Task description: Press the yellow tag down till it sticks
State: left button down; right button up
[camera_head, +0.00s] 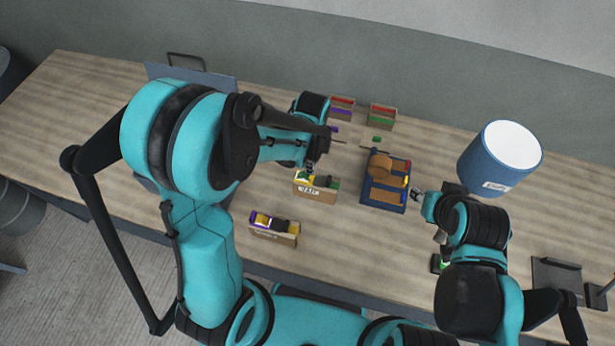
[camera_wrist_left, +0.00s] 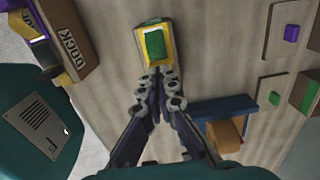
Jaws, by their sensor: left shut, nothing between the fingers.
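My left gripper (camera_head: 311,171) is shut and empty, just above a small cardboard box (camera_head: 315,193) with yellow, white and green in its top. In the left wrist view its closed fingertips (camera_wrist_left: 159,78) point at a yellow piece (camera_wrist_left: 143,46) around a green block (camera_wrist_left: 155,44). The yellow piece may be the tag; I cannot tell for sure. The tips look close to its near edge, but I cannot tell whether they touch it. My right gripper (camera_head: 416,194) is beside the blue tray's right edge; its finger opening is too small to judge.
The blue tray (camera_head: 367,198) holds tan and brown pieces. A second labelled box (camera_head: 275,238) stands nearer the front; it also shows in the wrist view (camera_wrist_left: 75,40). Two colour-filled boxes (camera_head: 382,120) stand at the back. A blue bucket (camera_head: 490,165) stands right.

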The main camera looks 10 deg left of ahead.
pick_arm(q)
jog(key=shift+f+b, duration=0.9)
jog(key=shift+f, duration=0.1)
dwell(0.9)
jog(key=shift+r, duration=0.15)
dwell(0.4)
jog(key=shift+r+p, duration=2.5)
jog(key=shift+r, duration=0.95)
jog(key=shift+f, duration=0.1)
jog(key=shift+a+b, duration=0.1)
jog(key=shift+b, duration=0.2)
jog(key=s+a+f+n+t+b, duration=0.1)
jog(key=s+a+n+t+b, duration=0.2)
jog(key=s+n+b, duration=0.2)
jog(key=s+a+f+n+t+b, duration=0.1)
jog(key=s+a+n+t+b, duration=0.2)
jog(key=n+b, duration=0.7)
jog(key=s+n+t, duration=0.1)
jog(key=s+n, duration=0.1)
jog(key=n, duration=0.1)
jog(key=shift+a, duration=0.3)
